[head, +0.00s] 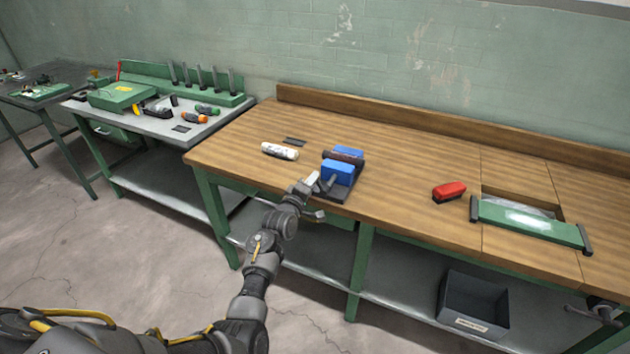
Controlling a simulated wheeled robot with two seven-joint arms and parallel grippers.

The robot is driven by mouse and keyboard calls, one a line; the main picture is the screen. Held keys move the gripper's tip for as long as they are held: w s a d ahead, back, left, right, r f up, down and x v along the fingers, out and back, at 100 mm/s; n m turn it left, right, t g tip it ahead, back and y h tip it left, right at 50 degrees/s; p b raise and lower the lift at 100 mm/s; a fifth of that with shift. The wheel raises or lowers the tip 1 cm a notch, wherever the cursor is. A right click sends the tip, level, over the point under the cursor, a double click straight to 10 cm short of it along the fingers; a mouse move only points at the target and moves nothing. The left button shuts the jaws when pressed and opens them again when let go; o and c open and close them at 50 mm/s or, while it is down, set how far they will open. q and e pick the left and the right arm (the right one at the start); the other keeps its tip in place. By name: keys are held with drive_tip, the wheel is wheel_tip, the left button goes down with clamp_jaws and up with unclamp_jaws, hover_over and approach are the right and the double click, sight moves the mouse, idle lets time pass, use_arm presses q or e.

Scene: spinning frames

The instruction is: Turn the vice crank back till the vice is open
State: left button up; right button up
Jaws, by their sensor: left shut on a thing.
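The vice with blue jaws (338,171) on a dark base stands near the front edge of the wooden bench (400,215). A dark part lies between its two blue blocks; the exact gap cannot be made out. My left gripper (313,182) reaches in from the front left and is shut on the crank at the vice's near side. The fingers hide most of the crank, so its angle cannot be told. My right gripper is not in view.
A white tube (280,151) lies left of the vice. A red brush-like object (449,191) and a green framed panel (530,220) lie to the right. A dark bin (474,300) sits on the lower shelf. The bench between vice and red object is clear.

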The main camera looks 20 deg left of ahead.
use_arm(q)
drive_tip(key=shift+w+a+f+n+p, duration=0.2)
drive_tip(key=shift+f+n, duration=0.4)
drive_tip(key=shift+n, duration=0.85)
drive_tip(key=shift+s+a+f+n+p, duration=0.1)
drive_tip(key=shift+a+f+n, duration=0.3)
drive_tip(key=shift+n, duration=1)
drive_tip(key=shift+w+a+f+n+p, duration=0.15)
drive_tip(key=shift+f+n, duration=0.6)
drive_tip(key=shift+n, duration=0.7)
drive_tip(key=shift+d, duration=0.1)
drive_tip(key=o, duration=0.7)
drive_tip(key=shift+c, duration=0.2)
drive_tip(key=shift+o, duration=1.3)
drive_tip(key=shift+w+d+f, duration=0.15)
drive_tip(key=shift+w, duration=0.05)
